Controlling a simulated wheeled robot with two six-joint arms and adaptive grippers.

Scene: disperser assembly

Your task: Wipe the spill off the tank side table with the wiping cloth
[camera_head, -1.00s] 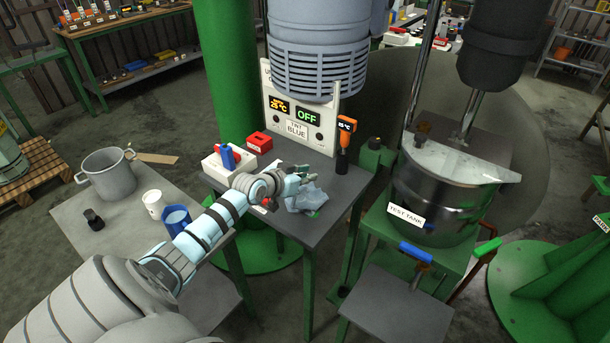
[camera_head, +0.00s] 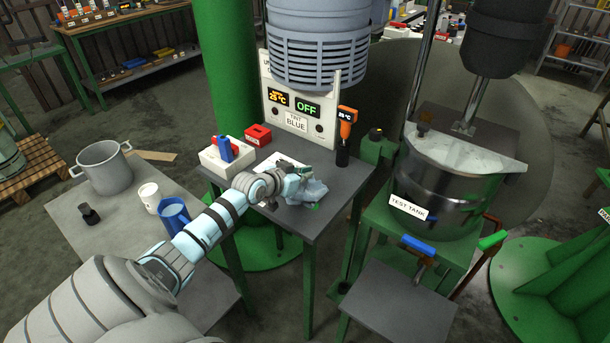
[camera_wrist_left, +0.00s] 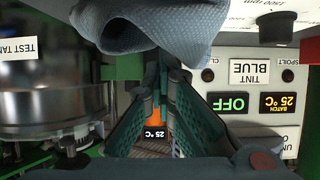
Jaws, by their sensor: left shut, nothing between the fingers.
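The wiping cloth (camera_head: 309,195), light blue and crumpled, is on the grey table in front of the control panel. My left gripper (camera_head: 302,176) is right at it, with its fingers partly hidden among the folds. In the left wrist view, which is upside down, the cloth (camera_wrist_left: 150,22) hangs across the top, beside the fingers (camera_wrist_left: 163,68). The fingers are shut with nothing between them. The small grey table (camera_head: 395,308) in front of the test tank (camera_head: 437,190) looks bare, and I see no clear spill. My right gripper is out of view.
An orange-topped thermometer (camera_head: 346,125) stands right of the cloth. A white box (camera_head: 220,158) with blue and red items and a red block (camera_head: 258,135) are to its left. A pot (camera_head: 104,168), white cup (camera_head: 149,196) and blue jug (camera_head: 174,215) stand on the left table.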

